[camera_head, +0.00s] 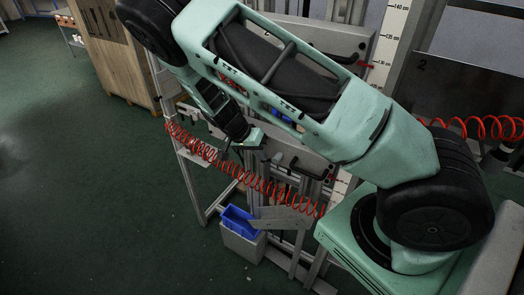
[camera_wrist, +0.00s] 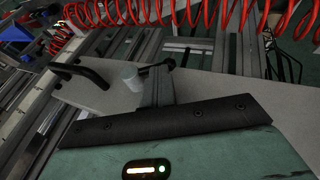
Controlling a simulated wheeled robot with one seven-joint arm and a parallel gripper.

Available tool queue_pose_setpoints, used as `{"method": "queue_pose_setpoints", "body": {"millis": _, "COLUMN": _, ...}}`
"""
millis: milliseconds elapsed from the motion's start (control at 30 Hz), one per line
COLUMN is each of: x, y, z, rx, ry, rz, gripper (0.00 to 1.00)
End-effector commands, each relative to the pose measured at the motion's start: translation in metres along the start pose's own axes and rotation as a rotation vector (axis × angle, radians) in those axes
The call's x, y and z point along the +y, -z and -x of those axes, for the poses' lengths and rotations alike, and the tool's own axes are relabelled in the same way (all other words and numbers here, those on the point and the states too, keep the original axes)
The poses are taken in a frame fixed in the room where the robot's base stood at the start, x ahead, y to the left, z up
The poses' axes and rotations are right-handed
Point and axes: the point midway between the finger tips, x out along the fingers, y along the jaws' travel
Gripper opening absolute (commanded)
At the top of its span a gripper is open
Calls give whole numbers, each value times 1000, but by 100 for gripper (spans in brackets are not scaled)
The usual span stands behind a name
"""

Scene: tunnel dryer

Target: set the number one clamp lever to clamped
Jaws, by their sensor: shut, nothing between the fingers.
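My gripper (camera_head: 240,150) hangs at the end of my arm in the head view, in front of a grey lower panel (camera_head: 300,145) of the frame. In the wrist view its narrow fingers (camera_wrist: 157,84) are together and empty, over a pale panel. A small black part (camera_wrist: 165,64) shows just beyond the fingertips; I cannot tell if they touch it. A pale round knob (camera_wrist: 130,76) is left of the fingers, and a bent black handle (camera_wrist: 82,74) is further left. I cannot make out a number one mark, so which part is the clamp lever is unclear.
A red coiled hose (camera_head: 250,175) runs across the frame close by my gripper, and along the top of the wrist view (camera_wrist: 180,14). A bin with blue contents (camera_head: 242,240) stands below. A wooden crate (camera_head: 115,50) is at upper left. Green floor on the left is clear.

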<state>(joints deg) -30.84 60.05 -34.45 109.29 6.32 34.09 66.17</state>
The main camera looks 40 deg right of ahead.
Motion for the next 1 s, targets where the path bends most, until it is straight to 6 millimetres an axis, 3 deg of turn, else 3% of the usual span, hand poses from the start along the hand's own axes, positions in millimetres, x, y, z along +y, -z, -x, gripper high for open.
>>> {"method": "queue_pose_setpoints", "body": {"millis": 433, "x": -14, "y": -9, "z": -25, "rx": -3, "ry": -396, "rz": 155, "gripper": 0}}
{"method": "queue_pose_setpoints", "body": {"millis": 1000, "x": -12, "y": -17, "z": -46, "rx": -11, "ry": -846, "rz": 330, "gripper": 0}}
